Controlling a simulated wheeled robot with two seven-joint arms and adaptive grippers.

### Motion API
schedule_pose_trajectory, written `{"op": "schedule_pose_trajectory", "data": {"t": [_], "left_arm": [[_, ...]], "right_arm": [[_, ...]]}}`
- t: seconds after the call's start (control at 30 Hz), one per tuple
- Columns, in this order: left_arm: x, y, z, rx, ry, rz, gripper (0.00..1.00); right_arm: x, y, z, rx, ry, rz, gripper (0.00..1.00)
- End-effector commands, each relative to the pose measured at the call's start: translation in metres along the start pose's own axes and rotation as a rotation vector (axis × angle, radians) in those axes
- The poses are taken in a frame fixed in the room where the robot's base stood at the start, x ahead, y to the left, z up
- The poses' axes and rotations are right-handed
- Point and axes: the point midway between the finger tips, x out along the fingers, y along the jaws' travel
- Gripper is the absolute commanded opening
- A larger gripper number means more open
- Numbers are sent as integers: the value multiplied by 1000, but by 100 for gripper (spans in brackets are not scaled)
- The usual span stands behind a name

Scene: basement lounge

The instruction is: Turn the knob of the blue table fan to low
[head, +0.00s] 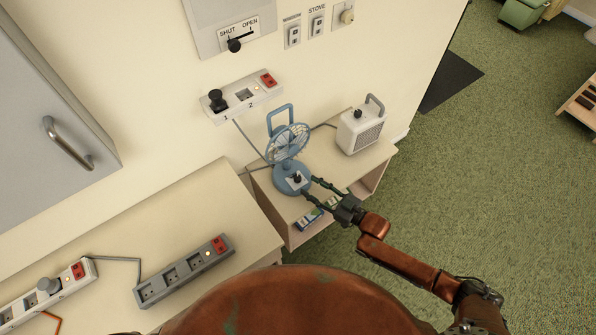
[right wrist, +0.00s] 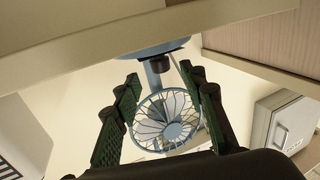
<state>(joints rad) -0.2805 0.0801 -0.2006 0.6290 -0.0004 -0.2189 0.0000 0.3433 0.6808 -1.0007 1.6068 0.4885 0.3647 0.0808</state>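The blue table fan (head: 289,143) stands on a low wooden shelf unit (head: 270,190) against the wall. Its dark knob (head: 297,178) sits on a light plate on the round blue base (head: 283,182). My right gripper (head: 309,188) is open, its two green fingers pointing at the knob from the right, one on each side of its line. In the right wrist view, the fan cage (right wrist: 170,118) and the dark knob (right wrist: 160,63) show between the spread fingers (right wrist: 160,80), with the knob near the fingertips. Contact cannot be made out. My left gripper is not in view.
A white heater (head: 360,130) with a grey handle stands right of the fan. A small blue-labelled box (head: 309,220) lies near the shelf's front. A wall socket strip (head: 243,95) is above left. A grey power strip (head: 183,271) lies on the left counter.

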Motion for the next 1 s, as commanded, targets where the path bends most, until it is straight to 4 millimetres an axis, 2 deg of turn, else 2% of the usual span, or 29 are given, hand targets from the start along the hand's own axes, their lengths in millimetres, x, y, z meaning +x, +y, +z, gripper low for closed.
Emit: {"op": "schedule_pose_trajectory", "data": {"t": [0.1,0.3,0.4,0.57,0.83,1.0], "left_arm": [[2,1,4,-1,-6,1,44],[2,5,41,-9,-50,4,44],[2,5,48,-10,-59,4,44],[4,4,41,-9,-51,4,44],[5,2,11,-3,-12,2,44],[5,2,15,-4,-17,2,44]], "right_arm": [[14,1,-1,1,3,5,39],[43,3,0,1,2,11,39],[55,4,1,1,0,12,39],[65,4,1,0,-1,12,39],[68,3,0,0,-1,9,39],[68,3,0,0,-1,9,28]]}}
